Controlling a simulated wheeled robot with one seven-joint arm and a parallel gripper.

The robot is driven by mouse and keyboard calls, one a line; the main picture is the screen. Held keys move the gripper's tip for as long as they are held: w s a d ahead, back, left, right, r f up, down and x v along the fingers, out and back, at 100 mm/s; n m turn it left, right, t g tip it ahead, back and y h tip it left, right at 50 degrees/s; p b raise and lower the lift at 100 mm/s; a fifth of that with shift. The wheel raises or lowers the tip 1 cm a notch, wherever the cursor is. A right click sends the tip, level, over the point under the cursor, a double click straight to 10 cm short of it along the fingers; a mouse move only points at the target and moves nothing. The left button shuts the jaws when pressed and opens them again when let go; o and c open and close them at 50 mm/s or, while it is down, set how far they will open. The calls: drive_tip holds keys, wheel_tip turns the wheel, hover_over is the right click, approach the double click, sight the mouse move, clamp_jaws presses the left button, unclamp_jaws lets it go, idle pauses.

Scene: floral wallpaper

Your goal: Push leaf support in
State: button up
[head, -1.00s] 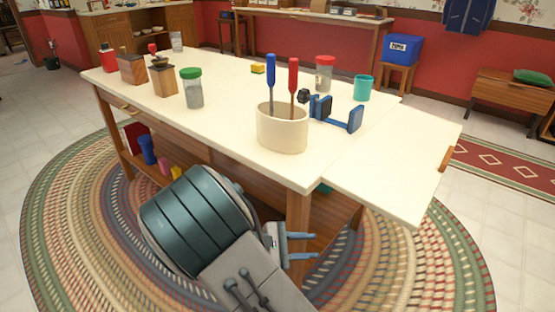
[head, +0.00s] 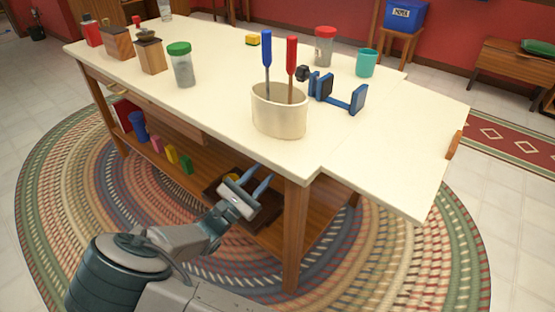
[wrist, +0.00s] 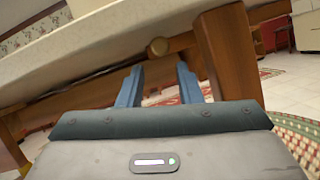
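The cream-topped table (head: 215,108) has a raised leaf (head: 405,160) on its right side, with a wooden piece (head: 455,144) at the leaf's outer edge. In the wrist view, a round wooden knob (wrist: 158,46) sits just under the tabletop, with a short wooden bar (wrist: 183,42) running from it towards the table leg (wrist: 230,55). I cannot tell for sure whether this is the leaf support. My gripper (head: 261,179) is open and empty, low beside the table's long near side, left of the near leg. In the wrist view, its blue fingers (wrist: 158,88) point below the knob, apart from it.
A cream crock (head: 279,112) with two screwdrivers and a blue clamp (head: 342,98) stand near the leaf. A lower shelf (head: 195,160) holds several small items and a dark tray (head: 225,190). A braided rug (head: 350,265) surrounds the table. Floor is free to the right.

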drive_tip(key=b+x, duration=0.1)
drive_tip(key=x, duration=0.5)
drive_tip(key=shift+w+d, duration=0.2)
drive_tip(key=shift+d, duration=0.1)
